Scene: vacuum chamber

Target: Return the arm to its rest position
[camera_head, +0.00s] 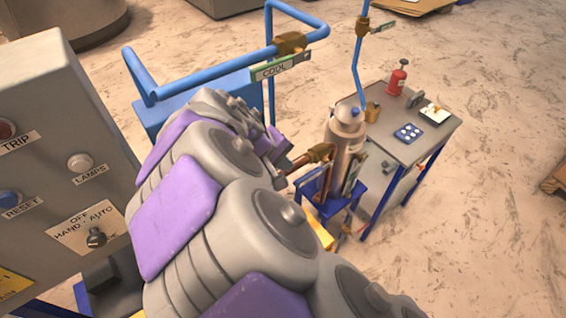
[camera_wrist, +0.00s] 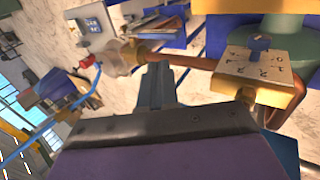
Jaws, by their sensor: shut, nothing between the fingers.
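My arm (camera_head: 235,215), grey with purple panels, reaches up and away through the middle of the head view. Its far end is folded in front of the blue frame and mostly hides my gripper there. In the wrist view my gripper (camera_wrist: 156,82) is shut and empty, its dark fingers together. A copper pipe (camera_wrist: 195,62) runs just beyond the fingertips in that picture. A brass block with a blue knob (camera_wrist: 258,66) is to the right of the fingers. I cannot tell how far these are from the fingers.
A grey control panel (camera_head: 50,140) stands close on the left. Blue piping (camera_head: 210,82) with a COOL tag (camera_head: 272,70) is behind my arm. Floor at right is mostly clear.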

